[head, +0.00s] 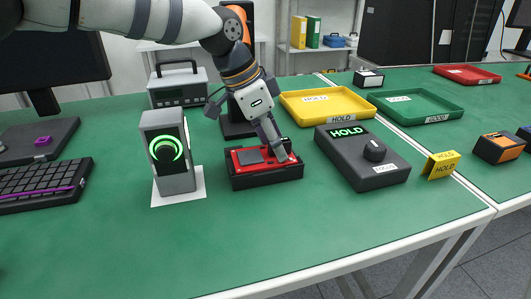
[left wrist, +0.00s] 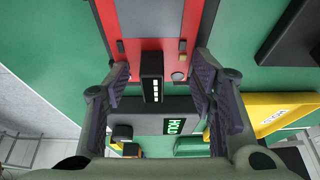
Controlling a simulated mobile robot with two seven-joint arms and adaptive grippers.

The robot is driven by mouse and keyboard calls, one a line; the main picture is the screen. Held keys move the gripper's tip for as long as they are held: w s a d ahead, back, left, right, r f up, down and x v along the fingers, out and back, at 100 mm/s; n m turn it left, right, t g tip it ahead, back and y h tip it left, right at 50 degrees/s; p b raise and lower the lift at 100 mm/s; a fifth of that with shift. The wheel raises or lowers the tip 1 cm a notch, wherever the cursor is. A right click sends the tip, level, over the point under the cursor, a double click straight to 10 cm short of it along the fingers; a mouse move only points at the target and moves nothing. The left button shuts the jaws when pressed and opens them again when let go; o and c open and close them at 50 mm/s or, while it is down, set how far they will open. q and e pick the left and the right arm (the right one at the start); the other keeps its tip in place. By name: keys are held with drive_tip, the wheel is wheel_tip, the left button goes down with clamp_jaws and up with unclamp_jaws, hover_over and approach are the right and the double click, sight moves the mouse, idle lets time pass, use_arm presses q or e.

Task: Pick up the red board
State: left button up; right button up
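The red board (head: 246,158) lies in a black fixture (head: 265,181) on the green table, with a dark grey block on its surface. In the left wrist view the board (left wrist: 190,19) fills the top middle, with a black connector at its near end. My left gripper (head: 273,146) reaches down from above at the board's right part. In the wrist view its two fingers (left wrist: 160,72) stand apart, one beside each long edge of the board. I see no clear grip; whether the pads touch the edges is hard to tell. My right gripper is in neither view.
A grey stand with a green-lit ring (head: 167,152) is left of the fixture. A dark HOLD box with a knob (head: 361,157) is close on the right. Yellow (head: 326,106) and green (head: 415,107) trays lie behind it. The table front is clear.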

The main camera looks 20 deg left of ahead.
use_arm(q)
drive_tip(key=shift+s+f, duration=0.1)
drive_tip(key=shift+f, duration=0.1)
drive_tip(key=c, duration=0.6)
drive_tip(key=shift+s+d, duration=0.1)
drive_tip(key=shift+f+g, duration=0.1)
drive_tip(key=shift+g, duration=0.2)
drive_tip(key=shift+r, duration=0.45)
drive_tip(key=shift+c, duration=0.6)
drive_tip(key=s+d+r, duration=0.1)
drive_tip(key=r, duration=0.2)
drive_tip(key=s+d+r, duration=0.1)
drive_tip(key=d+r, duration=0.1)
drive_tip(key=r, duration=0.1)
drive_tip(key=s+d+r, duration=0.1)
drive_tip(key=r, duration=0.2)
drive_tip(key=shift+s+d+r+p, duration=0.1)
drive_tip(key=shift+d+p, duration=0.2)
drive_tip(key=shift+p, duration=0.05)
clamp_jaws()
drive_tip(key=s+d+r, duration=0.3)
drive_tip(key=s+d, duration=0.1)
drive_tip(key=d, duration=0.3)
drive_tip(key=shift+s+r, duration=0.2)
drive_tip(key=shift+s, duration=0.1)
